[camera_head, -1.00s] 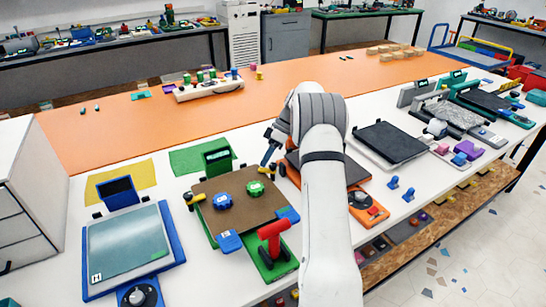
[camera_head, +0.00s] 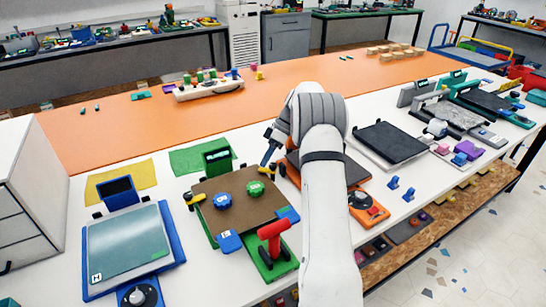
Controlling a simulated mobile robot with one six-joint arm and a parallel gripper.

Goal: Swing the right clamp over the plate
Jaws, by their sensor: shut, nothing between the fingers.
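The brown plate (camera_head: 236,217) lies on a green-based printer in the front middle of the white bench. A blue round knob-like piece (camera_head: 222,201) and a green one (camera_head: 255,188) sit on it. The right clamp (camera_head: 268,170), dark with a yellow tip, is at the plate's back right corner. A similar left clamp (camera_head: 195,199) is at the left edge. My gripper (camera_head: 265,161) is shut and empty, its fingertips pointing down close to the right clamp. I cannot tell whether they touch it. My arm hides part of the orange printer to the right.
A red handle (camera_head: 273,236) stands on the green base at the plate's front right. A blue printer with a glassy plate (camera_head: 126,244) is at left. The orange printer (camera_head: 367,207) is close on the right. The orange table strip (camera_head: 150,130) behind has free room.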

